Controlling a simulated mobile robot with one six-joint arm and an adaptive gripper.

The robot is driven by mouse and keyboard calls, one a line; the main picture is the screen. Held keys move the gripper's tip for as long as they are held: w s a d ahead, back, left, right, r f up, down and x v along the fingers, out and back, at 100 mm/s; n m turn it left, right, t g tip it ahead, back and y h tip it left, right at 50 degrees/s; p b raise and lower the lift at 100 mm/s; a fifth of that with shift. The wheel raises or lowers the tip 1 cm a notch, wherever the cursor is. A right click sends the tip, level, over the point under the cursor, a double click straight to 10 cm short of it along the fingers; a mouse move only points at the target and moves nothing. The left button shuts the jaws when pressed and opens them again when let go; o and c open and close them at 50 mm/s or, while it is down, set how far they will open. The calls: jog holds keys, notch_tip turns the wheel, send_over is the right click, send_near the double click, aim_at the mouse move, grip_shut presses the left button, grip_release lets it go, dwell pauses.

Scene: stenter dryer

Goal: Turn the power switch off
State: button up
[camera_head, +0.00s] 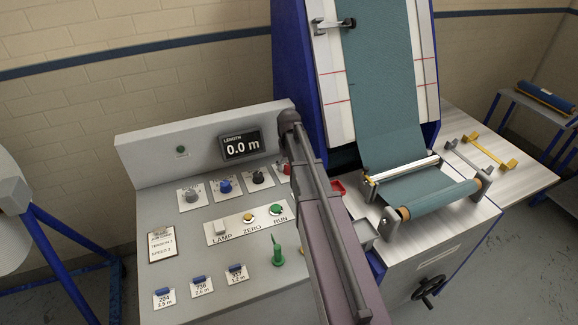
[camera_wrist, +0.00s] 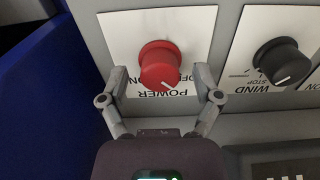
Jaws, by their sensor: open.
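The power switch is a red round knob (camera_wrist: 160,66) on a white plate lettered POWER, which appears upside down in the wrist view. Its white pointer mark faces down and slightly right there; the small position lettering is partly covered by the knob. My gripper (camera_wrist: 160,77) is open, with one finger on each side of the knob and visible gaps between them. In the head view a bit of the red knob (camera_head: 285,168) shows beside my arm, which hides the rest and my fingertips.
A black WIND knob (camera_wrist: 282,61) stands right of the power knob in the wrist view. The panel also holds a blue knob (camera_head: 225,186), a yellow ZERO button (camera_head: 248,217), a green RUN button (camera_head: 276,209) and a display (camera_head: 241,146) reading 0.0 m. Cloth rollers stand right.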

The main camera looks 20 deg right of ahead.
jog(key=shift+m, duration=0.4)
jog(key=m, duration=0.3)
jog(key=shift+m, duration=0.3)
jog(key=m, duration=0.8)
jog(key=shift+m, duration=0.4)
jog(key=m, duration=0.4)
notch_tip(320, 180, up, 14)
jog(key=p, duration=1.4)
jog(key=s+a+r+n+p, duration=0.1)
jog(key=s+a+n, duration=0.6)
jog(key=s+n, duration=0.1)
jog(key=s+a+r+n+p, duration=0.2)
jog(key=s+a+n, duration=0.6)
jog(key=s, duration=0.3)
jog(key=shift+s+n, duration=0.3)
jog(key=shift+n, duration=0.4)
